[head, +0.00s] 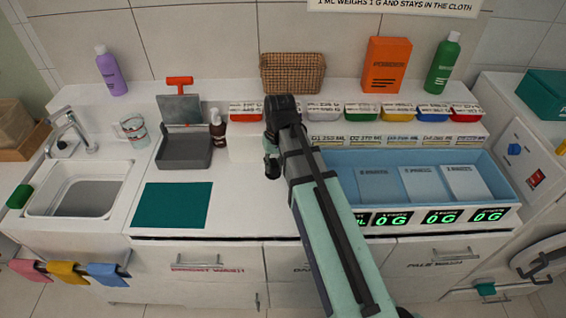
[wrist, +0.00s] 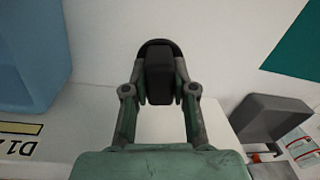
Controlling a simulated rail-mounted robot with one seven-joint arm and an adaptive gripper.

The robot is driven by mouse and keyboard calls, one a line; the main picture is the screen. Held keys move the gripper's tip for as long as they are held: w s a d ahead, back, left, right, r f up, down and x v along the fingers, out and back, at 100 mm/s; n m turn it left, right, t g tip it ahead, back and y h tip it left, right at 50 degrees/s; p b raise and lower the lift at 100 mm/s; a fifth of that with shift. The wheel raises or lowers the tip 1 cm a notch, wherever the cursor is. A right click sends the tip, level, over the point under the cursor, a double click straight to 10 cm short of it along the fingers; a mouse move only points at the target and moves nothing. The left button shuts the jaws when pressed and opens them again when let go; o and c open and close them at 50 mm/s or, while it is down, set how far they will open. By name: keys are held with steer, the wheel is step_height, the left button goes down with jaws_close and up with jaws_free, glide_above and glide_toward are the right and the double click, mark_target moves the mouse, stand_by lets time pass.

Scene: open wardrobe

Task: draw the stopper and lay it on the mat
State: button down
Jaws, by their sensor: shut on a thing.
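My gripper (head: 271,163) points down over the counter between the grey tray and the blue basin. In the wrist view, its two fingers (wrist: 158,92) are closed on a dark, rounded piece (wrist: 156,50), apparently the stopper. The fingers hide part of it, and I cannot tell whether it sits in anything or hangs free. The teal mat (head: 178,205) lies flat and bare on the counter, left of my gripper, in the head view. Its edge also shows at the upper right of the wrist view (wrist: 297,45).
A grey tray (head: 184,150) and a brown bottle (head: 217,130) stand behind the mat. The sink (head: 80,190) is at left. The blue basin (head: 340,165) with several cloths is at right. Labelled bins (head: 380,112) line the back. The counter between mat and gripper is clear.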

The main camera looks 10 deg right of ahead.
steer(key=a+y, duration=0.2)
steer(key=a, duration=0.3)
steer(key=a+f+n+g+y, duration=0.1)
steer(key=a, duration=0.4)
steer(key=w+a+y, duration=0.1)
steer(key=a+y, duration=0.1)
steer(key=a, duration=0.4)
steer(key=shift+f+n+y+p, duration=0.3)
steer(key=shift+f+n, duration=0.05)
steer(key=shift+n, duration=0.05)
steer(key=a+r+n+g+y, duration=0.1)
steer(key=a+r+g+y, duration=0.2)
steer(key=a+y, duration=0.85)
steer(key=shift+s+a+f+h+b, duration=0.1)
steer(key=shift+a+f+h+b, duration=0.15)
steer(key=shift+a+f+h, duration=0.65)
steer(key=shift+s+a+f+h+b, duration=0.1)
steer(key=shift+a+f+h+b, duration=0.1)
steer(key=shift+a+f+h, duration=0.75)
steer(key=shift+s+a+f+h+b, duration=0.1)
steer(key=shift+a+f+h+b, duration=0.35)
steer(key=shift+f, duration=0.85)
steer(key=shift+a, duration=0.1)
steer(key=c, duration=0.5)
jaws_free()
steer(key=shift+c, duration=0.2)
steer(key=shift+r, duration=0.1)
